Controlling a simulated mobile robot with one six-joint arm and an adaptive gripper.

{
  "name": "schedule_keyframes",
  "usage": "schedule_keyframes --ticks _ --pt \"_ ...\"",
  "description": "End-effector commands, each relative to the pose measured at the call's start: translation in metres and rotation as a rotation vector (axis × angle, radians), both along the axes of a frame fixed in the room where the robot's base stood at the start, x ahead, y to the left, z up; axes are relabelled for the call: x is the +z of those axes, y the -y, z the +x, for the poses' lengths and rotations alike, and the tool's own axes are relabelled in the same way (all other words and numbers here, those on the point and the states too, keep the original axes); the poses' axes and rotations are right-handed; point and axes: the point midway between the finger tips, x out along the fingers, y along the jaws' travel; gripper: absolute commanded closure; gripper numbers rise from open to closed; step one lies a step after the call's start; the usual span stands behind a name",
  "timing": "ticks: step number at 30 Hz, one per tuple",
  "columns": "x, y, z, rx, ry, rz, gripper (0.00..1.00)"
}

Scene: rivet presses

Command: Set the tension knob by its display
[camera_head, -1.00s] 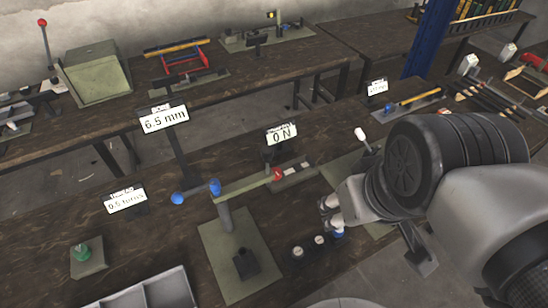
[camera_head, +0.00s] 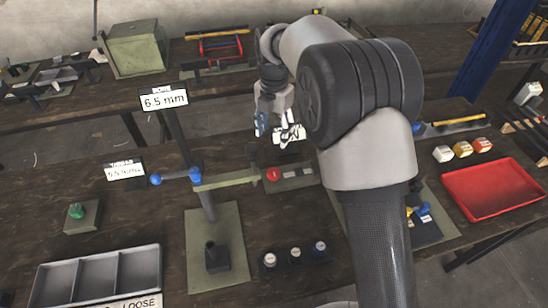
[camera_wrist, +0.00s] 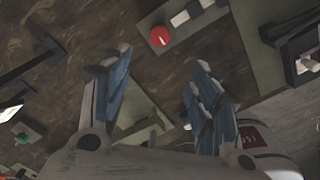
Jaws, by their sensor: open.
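A red round knob (camera_head: 273,174) sits on a grey-green plate (camera_head: 307,181) with pale blocks beside it. It also shows at the top of the wrist view (camera_wrist: 160,36). The small white display (camera_head: 290,138) behind it is mostly covered by my gripper, so its reading is hidden; I cannot confirm that the red knob is the tension knob. My gripper (camera_head: 278,122) hangs above and behind the red knob, near that display. In the wrist view, its blue-padded fingers (camera_wrist: 160,98) are apart with nothing between them.
The bore display (camera_head: 164,98) reads 6.5 mm on a post; another display (camera_head: 125,171) stands lower left. A press arm with blue knobs (camera_head: 196,177), a green knob (camera_head: 76,211), a grey compartment tray (camera_head: 98,252), small round parts (camera_head: 295,255) and a red tray (camera_head: 500,190) stand around.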

Motion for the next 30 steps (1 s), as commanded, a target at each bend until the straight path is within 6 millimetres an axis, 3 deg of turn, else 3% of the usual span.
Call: schedule_keyframes --ticks 8,24,30 --pt "-0.037 -0.003 0.002 0.041 -0.008 -0.002 0.44" --pt "-0.151 -0.003 0.002 0.038 -0.007 -0.003 0.44" --pt "-0.174 -0.003 0.002 0.038 -0.005 -0.002 0.44"
